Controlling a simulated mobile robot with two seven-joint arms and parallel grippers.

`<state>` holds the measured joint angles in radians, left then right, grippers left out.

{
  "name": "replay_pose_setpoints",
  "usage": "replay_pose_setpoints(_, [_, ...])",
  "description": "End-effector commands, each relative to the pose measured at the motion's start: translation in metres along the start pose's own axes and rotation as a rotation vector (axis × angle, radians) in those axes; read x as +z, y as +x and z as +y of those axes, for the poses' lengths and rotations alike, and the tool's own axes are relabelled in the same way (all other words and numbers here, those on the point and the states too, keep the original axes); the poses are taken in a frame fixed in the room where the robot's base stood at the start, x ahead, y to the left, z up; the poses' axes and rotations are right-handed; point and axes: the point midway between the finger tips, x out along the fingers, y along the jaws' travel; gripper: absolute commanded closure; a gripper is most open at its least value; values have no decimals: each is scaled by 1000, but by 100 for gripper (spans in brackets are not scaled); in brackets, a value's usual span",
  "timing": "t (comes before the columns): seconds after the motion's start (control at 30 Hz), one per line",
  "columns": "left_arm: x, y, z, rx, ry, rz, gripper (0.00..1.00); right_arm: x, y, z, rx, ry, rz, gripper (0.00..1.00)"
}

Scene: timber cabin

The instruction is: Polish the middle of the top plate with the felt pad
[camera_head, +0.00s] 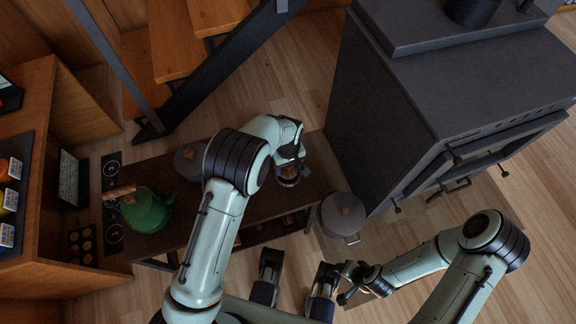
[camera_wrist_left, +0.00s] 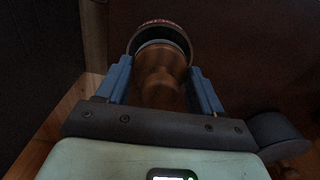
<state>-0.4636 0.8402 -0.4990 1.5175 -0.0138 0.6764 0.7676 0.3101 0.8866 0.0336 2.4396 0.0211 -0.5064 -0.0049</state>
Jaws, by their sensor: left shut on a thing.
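My left gripper (camera_head: 290,172) is above the right end of a dark bench, left of the black stove. In the left wrist view its two blue fingers (camera_wrist_left: 162,85) are shut on a brown, rounded handle. The handle belongs to a thing with a dark round rim, which I take for the felt pad (camera_wrist_left: 164,24); its underside is hidden. The top plate, if it is the stove's flat dark top (camera_head: 420,22), is at the upper right, well apart from my left gripper. My right gripper (camera_head: 348,284) is low in the head view, and its fingers are unclear.
The dark bench (camera_head: 255,207) carries a green kettle (camera_head: 148,212) and a grey lidded pot (camera_head: 189,160). Another grey lidded pot (camera_head: 343,216) stands between bench and stove (camera_head: 385,120). Stairs (camera_head: 178,50) rise behind the bench. A wooden shelf unit (camera_head: 42,125) is at left.

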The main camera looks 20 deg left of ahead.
Motion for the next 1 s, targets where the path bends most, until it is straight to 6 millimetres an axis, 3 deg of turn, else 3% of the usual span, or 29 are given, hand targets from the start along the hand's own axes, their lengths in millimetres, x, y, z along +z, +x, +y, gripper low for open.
replay_pose_setpoints(0.6, [0,-54,0,2,0,2,58,-4,-42,-14,-6,-4,13,47])
replay_pose_setpoints(1.0, [0,-55,0,1,0,1,58,-4,-43,-14,-6,-4,14,47])
